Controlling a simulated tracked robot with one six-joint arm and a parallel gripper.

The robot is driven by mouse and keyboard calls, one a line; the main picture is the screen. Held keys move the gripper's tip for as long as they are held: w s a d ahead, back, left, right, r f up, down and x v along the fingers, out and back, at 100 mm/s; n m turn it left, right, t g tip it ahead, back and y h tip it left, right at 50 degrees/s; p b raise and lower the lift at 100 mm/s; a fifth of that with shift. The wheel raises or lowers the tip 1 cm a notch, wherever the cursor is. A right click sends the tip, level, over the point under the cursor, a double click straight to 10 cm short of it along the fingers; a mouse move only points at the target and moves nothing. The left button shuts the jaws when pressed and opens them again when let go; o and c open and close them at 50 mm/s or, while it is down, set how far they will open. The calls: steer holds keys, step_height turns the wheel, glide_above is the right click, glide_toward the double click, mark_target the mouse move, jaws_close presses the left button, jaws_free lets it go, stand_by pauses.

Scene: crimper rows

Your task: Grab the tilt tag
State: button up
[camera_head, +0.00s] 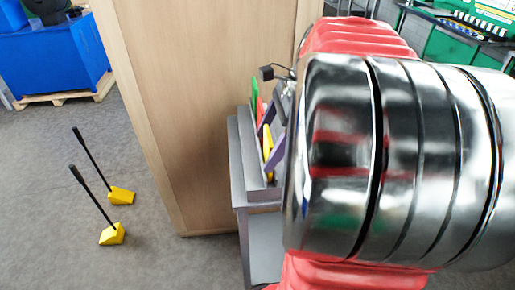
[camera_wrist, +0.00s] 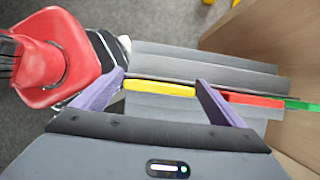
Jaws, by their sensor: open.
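My gripper (camera_wrist: 160,79) has two purple fingers spread apart in the wrist view, one near each end of a yellow piece (camera_wrist: 159,88). I cannot tell whether they touch it. A red piece (camera_wrist: 252,100) and a green piece (camera_wrist: 302,106) sit in line to its right. In the camera_head view my gripper (camera_head: 265,135) is at the grey rack, with the yellow piece (camera_head: 267,144) between its fingers. The red piece (camera_head: 261,108) and green piece (camera_head: 254,98) stand farther back. No label shows which piece is the tilt tag. My arm hides much of the rack.
The grey stepped rack (camera_wrist: 205,53) stands on a grey stand (camera_head: 265,235), close to a wooden panel (camera_head: 185,100). Two yellow-footed, black-handled tools (camera_head: 112,234) (camera_head: 121,196) stand on the floor.

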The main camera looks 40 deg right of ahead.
steer(key=shift+c, duration=0.2)
steer(key=c, duration=1.1)
steer(key=shift+r, duration=0.15)
step_height(320, 180, up, 10)
steer(key=shift+f, duration=0.15)
